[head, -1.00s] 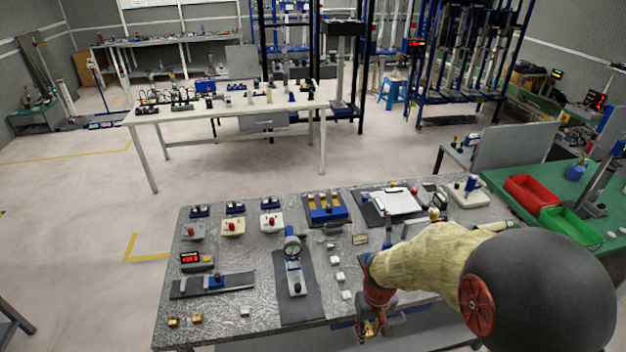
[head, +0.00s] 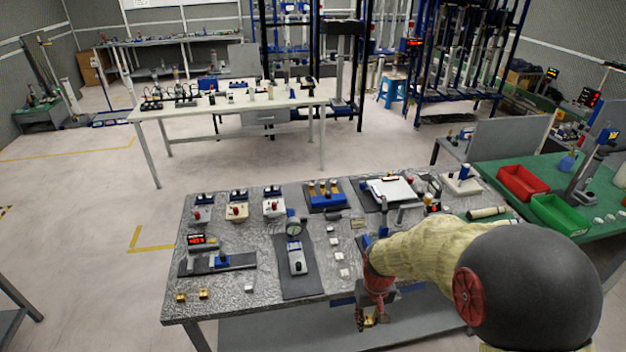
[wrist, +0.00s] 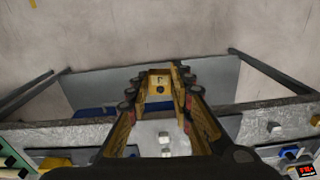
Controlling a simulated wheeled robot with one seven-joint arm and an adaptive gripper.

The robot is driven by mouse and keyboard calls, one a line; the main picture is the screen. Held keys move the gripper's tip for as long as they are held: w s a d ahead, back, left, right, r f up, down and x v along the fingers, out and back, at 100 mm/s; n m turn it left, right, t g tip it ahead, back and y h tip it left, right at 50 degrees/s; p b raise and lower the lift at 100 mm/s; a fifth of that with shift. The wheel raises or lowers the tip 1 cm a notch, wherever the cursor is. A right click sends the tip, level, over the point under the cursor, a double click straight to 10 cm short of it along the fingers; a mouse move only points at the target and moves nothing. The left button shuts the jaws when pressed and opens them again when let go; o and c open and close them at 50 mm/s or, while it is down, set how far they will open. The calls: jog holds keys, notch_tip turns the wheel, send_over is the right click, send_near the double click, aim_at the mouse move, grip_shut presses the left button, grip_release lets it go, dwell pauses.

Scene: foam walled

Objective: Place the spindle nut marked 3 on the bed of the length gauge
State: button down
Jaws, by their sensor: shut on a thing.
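The spindle nut (wrist: 160,83) is a brass-yellow block with a dark hole and a mark that looks like a 3 seen turned. My gripper (wrist: 158,95) is shut on it; in the head view my gripper (head: 367,321) hangs in front of the bench's near edge, with the nut small between its fingers. What looks like the length gauge, a dark bed (head: 240,263) with a blue slide and a red digital readout (head: 203,240), lies on the bench's left part. Nothing stands between my fingers except the nut.
Two brass blocks (head: 203,294) sit at the bench's near left corner. A dial gauge stand (head: 297,258) on a dark mat and several small white blocks (head: 341,257) lie between gripper and readout. Red (head: 522,183) and green bins stand right. Floor is free left of the bench.

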jog(key=shift+w+d+f+b, duration=0.15)
jog(key=shift+w+f+b, duration=0.2)
jog(key=shift+w+f, duration=0.1)
jog(key=w+d+f+b, duration=0.1)
jog(key=w+f+b, duration=0.1)
jog(key=f+b, duration=0.2)
jog(key=w+d+f+m+b, duration=0.1)
jog(key=w+d+f+b, duration=0.1)
jog(key=f+b, duration=0.3)
notch_tip(320, 180, down, 3)
jog(key=shift+w+d+r, duration=0.15)
jog(key=shift+w+d, duration=0.15)
jog(key=shift+w, duration=0.3)
jog(key=shift+r, duration=0.1)
